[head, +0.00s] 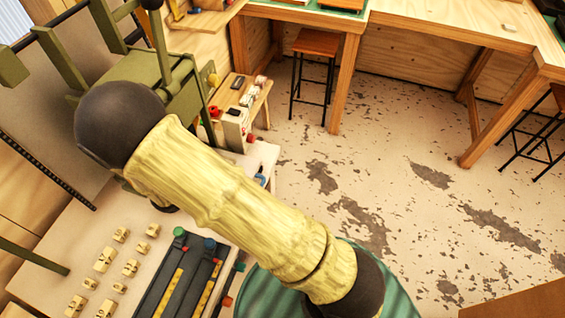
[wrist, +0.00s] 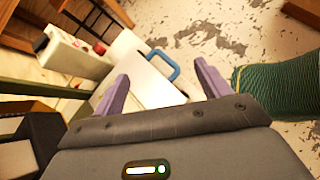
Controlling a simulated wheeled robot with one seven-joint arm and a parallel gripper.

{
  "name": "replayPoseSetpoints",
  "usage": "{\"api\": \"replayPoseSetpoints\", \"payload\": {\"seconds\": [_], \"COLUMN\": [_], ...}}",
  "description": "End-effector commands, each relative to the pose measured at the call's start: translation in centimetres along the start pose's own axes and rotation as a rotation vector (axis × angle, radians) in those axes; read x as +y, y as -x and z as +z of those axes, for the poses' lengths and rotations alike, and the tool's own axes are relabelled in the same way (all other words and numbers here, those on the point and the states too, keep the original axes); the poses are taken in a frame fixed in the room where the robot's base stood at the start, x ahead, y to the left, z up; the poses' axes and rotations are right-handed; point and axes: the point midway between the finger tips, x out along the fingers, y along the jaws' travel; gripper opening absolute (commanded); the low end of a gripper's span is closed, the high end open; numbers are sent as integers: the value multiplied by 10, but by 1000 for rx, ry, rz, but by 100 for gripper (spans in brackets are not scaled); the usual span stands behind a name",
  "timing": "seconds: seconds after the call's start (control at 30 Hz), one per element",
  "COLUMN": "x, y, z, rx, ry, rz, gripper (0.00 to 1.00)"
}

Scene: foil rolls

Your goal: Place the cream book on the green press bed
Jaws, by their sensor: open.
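My gripper (wrist: 163,80) shows in the wrist view with its two purple fingers apart and nothing between them. It is above a pale tabletop corner, and a blue handle-like loop (wrist: 160,62) lies beyond the fingertips. In the head view my gripper is hidden behind my yellow arm. An olive-green press-like machine (head: 172,65) stands at the upper left; I cannot tell which part is its bed. I cannot make out the cream book in either view.
A pale worktable (head: 75,235) carries several small wooden blocks (head: 103,262) and a dark tray (head: 180,280) with yellow strips. A wooden rack (head: 238,105) stands beyond it. A stool (head: 314,55) is by the far bench (head: 440,27). Open speckled floor lies to the right.

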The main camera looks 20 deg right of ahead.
Motion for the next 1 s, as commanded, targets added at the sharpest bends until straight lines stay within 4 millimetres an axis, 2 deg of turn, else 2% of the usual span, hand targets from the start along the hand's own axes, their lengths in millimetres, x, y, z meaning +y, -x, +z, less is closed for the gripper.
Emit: {"api": "replayPoseSetpoints", "payload": {"seconds": [0.03, 0.1, 0.3, 0.5, 0.7, 0.83, 1.0], "x": [-9, -23, -54, -73, -82, -85, -85], "y": [-3, -5, 2, 14, 25, 27, 27], "z": [19, 38, 83, 124, 164, 176, 177], "rx": [53, 121, 303, 459, 571, 599, 603], "ry": [-111, -257, -693, -1164, -1609, -1751, -1772], "rz": [-81, -182, -425, -596, -681, -696, -699], "gripper": [76, 76, 76, 76, 76, 76, 76]}}
